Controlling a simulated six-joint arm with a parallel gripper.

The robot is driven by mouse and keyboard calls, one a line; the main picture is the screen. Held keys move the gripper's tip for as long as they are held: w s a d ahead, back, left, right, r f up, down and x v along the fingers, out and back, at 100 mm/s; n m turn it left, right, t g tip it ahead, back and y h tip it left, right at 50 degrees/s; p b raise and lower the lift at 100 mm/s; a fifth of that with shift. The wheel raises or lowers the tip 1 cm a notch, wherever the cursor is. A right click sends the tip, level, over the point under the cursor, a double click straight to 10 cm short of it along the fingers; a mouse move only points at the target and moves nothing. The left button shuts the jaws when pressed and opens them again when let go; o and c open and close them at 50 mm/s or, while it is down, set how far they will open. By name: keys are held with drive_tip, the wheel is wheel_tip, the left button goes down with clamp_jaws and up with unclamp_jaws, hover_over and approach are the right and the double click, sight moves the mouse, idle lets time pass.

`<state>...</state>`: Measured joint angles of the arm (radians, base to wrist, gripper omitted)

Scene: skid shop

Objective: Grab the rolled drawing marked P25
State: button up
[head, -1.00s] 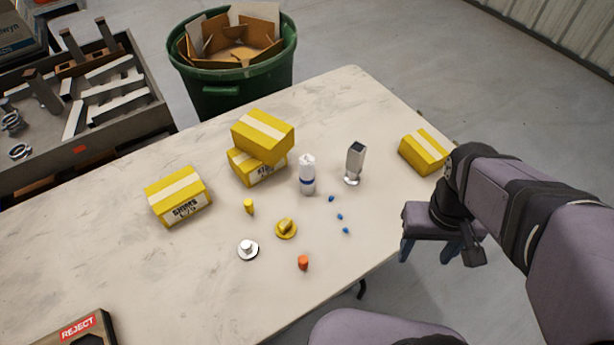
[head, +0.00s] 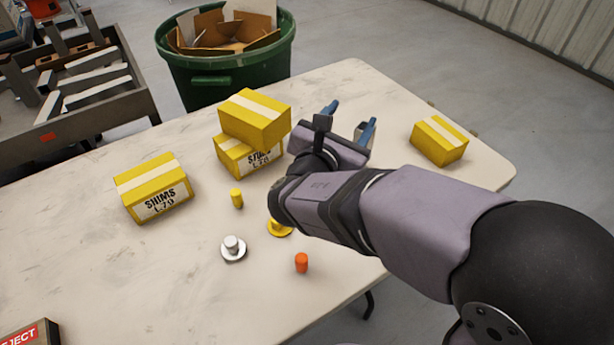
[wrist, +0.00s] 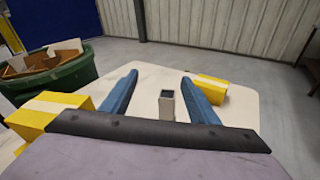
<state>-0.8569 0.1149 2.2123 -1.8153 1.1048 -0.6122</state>
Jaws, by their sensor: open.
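No rolled drawing and no P25 mark can be made out now. A white upright cylinder with a blue band, seen in the earlier head frame, is hidden now, apparently behind my arm. My gripper (head: 349,119) is open over the table, right of the stacked yellow boxes, its blue fingers pointing to the far edge. In the wrist view my gripper (wrist: 160,76) shows nothing held. A grey upright block with a dark top (wrist: 167,105) stands beyond the palm, in line with the gap between the fingers. Whether it is between them I cannot tell.
Two stacked yellow boxes (head: 254,118) stand left of my gripper, another yellow box (head: 439,140) right. A shims box (head: 153,188), yellow peg (head: 237,198), white knob (head: 232,247) and orange peg (head: 301,263) lie on the table (head: 90,270). A green bin (head: 225,75) stands behind.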

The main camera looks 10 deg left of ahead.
drive_tip(key=s+a+n+t+y+b, duration=0.2)
drive_tip(key=a+n+y, duration=0.3)
drive_tip(key=a, duration=0.5)
wheel_tip(320, 180, down, 11)
drive_tip(key=h, duration=0.1)
drive_tip(key=w+p, duration=0.2)
drive_tip(key=w, duration=0.6)
drive_tip(key=shift+d, duration=0.35)
drive_tip(key=shift+r, duration=0.1)
drive_tip(key=shift+c, duration=0.2)
clamp_jaws()
drive_tip(key=shift+r, duration=0.1)
